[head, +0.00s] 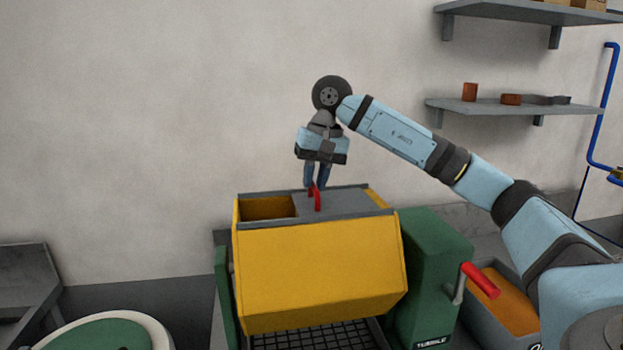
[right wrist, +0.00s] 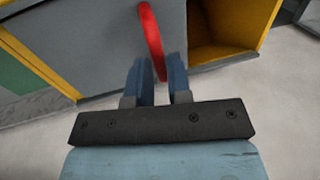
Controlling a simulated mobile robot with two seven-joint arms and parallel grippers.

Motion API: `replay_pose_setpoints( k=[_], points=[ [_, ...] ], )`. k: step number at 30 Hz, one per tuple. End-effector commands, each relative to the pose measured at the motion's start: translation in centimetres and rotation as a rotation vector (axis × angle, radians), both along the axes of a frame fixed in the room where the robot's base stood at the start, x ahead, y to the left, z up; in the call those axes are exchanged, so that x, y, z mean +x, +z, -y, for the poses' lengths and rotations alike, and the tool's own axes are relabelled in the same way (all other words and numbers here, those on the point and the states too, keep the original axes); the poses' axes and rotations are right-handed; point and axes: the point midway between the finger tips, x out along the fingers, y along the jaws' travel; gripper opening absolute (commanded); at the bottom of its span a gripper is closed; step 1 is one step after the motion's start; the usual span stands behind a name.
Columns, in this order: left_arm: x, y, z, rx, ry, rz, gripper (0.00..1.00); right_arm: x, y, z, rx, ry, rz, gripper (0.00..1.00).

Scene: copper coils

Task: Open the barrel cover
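The yellow barrel (head: 318,275) has a grey cover (head: 350,202) along its top, which carries a red handle (head: 318,201). The cover lies to the right, and an opening (head: 266,208) shows the barrel's inside at the left. My right gripper (head: 316,186) points down over the handle. In the right wrist view the red handle (right wrist: 152,38) passes between the two blue fingers (right wrist: 160,78), with little or no gap beside it. The fingers look shut on it. The grey cover also fills the middle of that view (right wrist: 95,45). My left gripper is out of view.
A green housing (head: 432,262) with a red-handled crank (head: 482,281) stands right of the barrel. A bin with orange contents (head: 508,300) is beyond it. A black grid (head: 315,338) lies below the barrel. Wall shelves (head: 520,108) hang at upper right.

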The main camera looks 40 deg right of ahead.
Motion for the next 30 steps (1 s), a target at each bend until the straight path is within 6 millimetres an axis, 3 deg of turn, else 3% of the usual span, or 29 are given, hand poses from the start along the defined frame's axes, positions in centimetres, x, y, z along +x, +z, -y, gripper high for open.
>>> replay_pose_setpoints(
  k=[3,14,22,27,30],
  points=[
    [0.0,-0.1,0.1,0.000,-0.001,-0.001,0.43,0.0,0.0,0.0,0.000,0.000,0.000,0.38],
    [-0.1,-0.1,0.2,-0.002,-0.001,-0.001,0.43,0.0,0.7,0.1,0.001,0.000,0.003,0.38],
    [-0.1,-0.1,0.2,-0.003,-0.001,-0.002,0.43,-0.6,6.2,0.9,0.002,-0.001,0.006,0.38],
    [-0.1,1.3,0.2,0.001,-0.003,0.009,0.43,-1.0,10.3,1.6,0.000,-0.002,0.004,0.38],
    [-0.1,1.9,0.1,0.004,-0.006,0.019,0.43,-1.2,11.7,1.9,0.000,-0.002,0.003,0.38]
  ],
)
